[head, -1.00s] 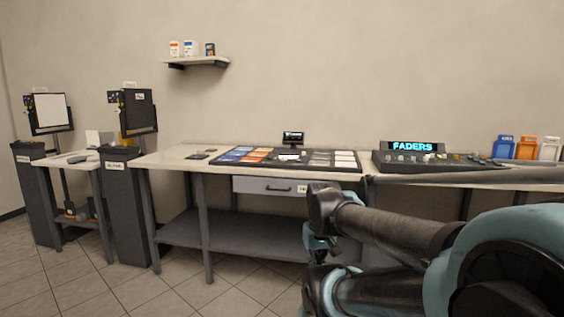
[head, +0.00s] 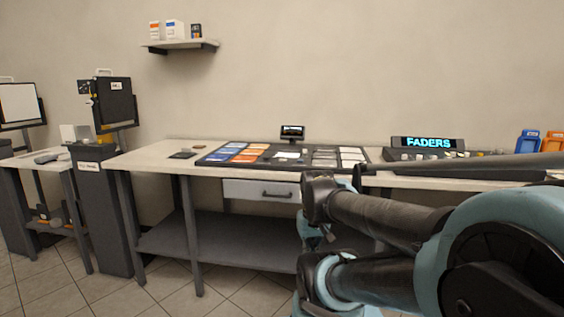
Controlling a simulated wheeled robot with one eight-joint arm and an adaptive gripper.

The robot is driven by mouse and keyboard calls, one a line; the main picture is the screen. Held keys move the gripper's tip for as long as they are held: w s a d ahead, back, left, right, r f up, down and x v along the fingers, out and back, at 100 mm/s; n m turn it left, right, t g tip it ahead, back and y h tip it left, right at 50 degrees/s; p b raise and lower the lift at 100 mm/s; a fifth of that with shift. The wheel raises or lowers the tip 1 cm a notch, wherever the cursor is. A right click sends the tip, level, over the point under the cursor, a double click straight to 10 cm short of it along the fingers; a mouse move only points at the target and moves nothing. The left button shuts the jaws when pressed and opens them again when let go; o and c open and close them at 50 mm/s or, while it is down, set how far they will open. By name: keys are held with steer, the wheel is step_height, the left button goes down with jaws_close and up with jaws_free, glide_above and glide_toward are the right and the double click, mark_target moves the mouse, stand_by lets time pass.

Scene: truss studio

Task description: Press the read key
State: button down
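A dark board (head: 215,161) lies on the long worktop, with blue, orange and white tiles in rows. A small black display (head: 292,132) stands behind its middle, and a pale piece lies in front of the display. I cannot make out a key marked read; any lettering there is too small. My arm, in black and teal, is folded across the lower right, in front of the worktop's right part. I cannot make out my gripper's fingers in this view.
The long worktop (head: 150,158) has a drawer (head: 260,190) and a lower shelf (head: 220,238). A FADERS console (head: 427,143) stands at right, with blue and orange holders beyond. Dark pedestals and a side table stand at left. A wall shelf (head: 180,44) hangs above. Floor shows at lower left.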

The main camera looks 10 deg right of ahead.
step_height(320, 180, up, 27)
steer(key=n+t+h, duration=0.1)
steer(key=n+t, duration=0.6)
steer(key=n, duration=0.1)
glide_above(281, 159)
steer(key=shift+s, duration=0.1)
steer(key=shift+f, duration=4.35)
steer(key=shift+f, duration=0.2)
steer(key=shift+f, duration=0.15)
